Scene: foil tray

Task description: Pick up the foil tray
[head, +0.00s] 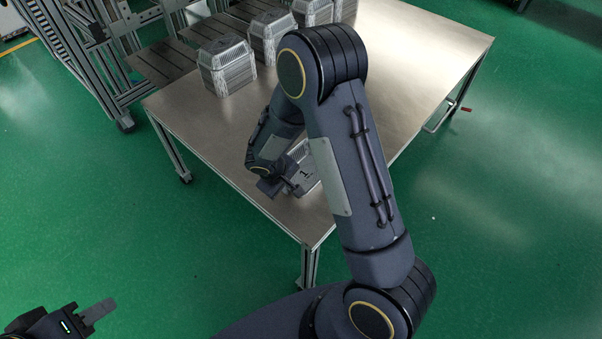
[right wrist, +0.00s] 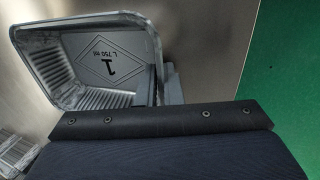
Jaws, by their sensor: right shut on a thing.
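A silver foil tray (head: 308,176) with a "1" marking is at the near corner of the table, partly hidden behind my right arm. In the right wrist view the tray (right wrist: 92,92) shows its open inside, ribbed walls and printed base. My right gripper (head: 282,188) is shut on the tray's side wall, with its fingers (right wrist: 163,84) at the tray's right edge. I cannot tell whether the tray touches the table. My left gripper (head: 92,314) is at the bottom left, away from the table, with its fingers only partly clear.
Several stacks of foil trays (head: 227,68) stand along the table's far left edge. The metal table (head: 430,45) is bare on its right side. An aluminium frame conveyor (head: 85,50) adjoins at the back left. Green floor surrounds the table.

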